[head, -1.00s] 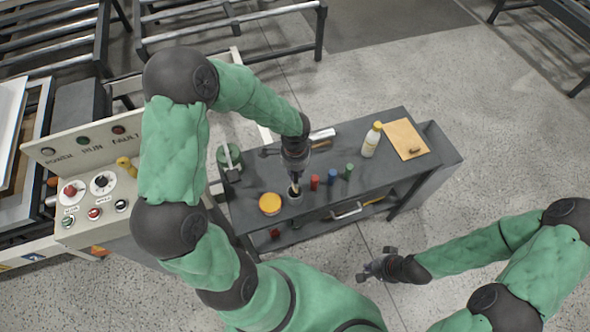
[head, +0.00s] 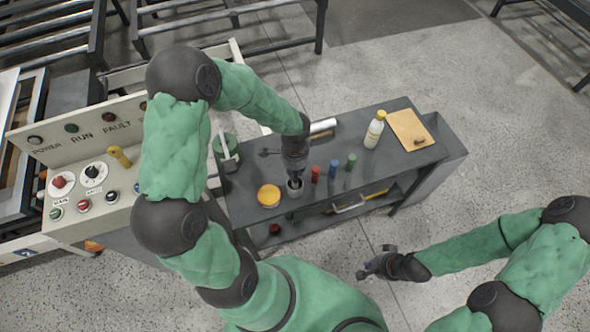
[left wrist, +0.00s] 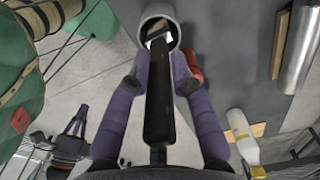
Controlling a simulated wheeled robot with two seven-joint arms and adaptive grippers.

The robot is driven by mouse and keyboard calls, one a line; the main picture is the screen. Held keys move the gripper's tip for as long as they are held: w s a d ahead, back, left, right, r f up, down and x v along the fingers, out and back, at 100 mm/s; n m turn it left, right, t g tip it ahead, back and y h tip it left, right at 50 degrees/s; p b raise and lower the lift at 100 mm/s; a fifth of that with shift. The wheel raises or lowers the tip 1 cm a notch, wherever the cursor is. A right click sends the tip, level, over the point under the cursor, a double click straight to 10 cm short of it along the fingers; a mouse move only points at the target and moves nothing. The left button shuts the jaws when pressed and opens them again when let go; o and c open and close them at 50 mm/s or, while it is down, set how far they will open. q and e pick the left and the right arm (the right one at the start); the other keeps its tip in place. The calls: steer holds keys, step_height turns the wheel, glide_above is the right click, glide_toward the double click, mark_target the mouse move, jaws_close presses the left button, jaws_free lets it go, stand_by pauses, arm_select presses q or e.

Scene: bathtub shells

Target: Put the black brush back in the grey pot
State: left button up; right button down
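The black brush (left wrist: 159,105) stands between the two fingers of my left gripper (left wrist: 160,68). The fingertips close on its handle from both sides. Its pale head end is inside the mouth of the grey pot (left wrist: 148,15); how deep it sits is hard to tell. In the head view, my left gripper (head: 294,173) is right above the grey pot (head: 294,190), which stands near the front edge of the dark bench and hides most of the brush. My right gripper (head: 376,265) is open and empty, in front of the bench.
A yellow-lidded tin (head: 268,195) stands left of the pot. Red (head: 315,173), blue (head: 333,167) and green (head: 351,161) cylinders stand to its right. A white bottle (head: 374,130) and a tan envelope (head: 410,130) are farther right. A control panel (head: 85,180) is at the left.

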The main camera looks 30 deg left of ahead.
arm_select(q)
steer(key=shift+o, duration=1.1)
steer(key=shift+r, duration=0.1)
step_height(320, 180, up, 12)
steer(key=shift+f, duration=0.1)
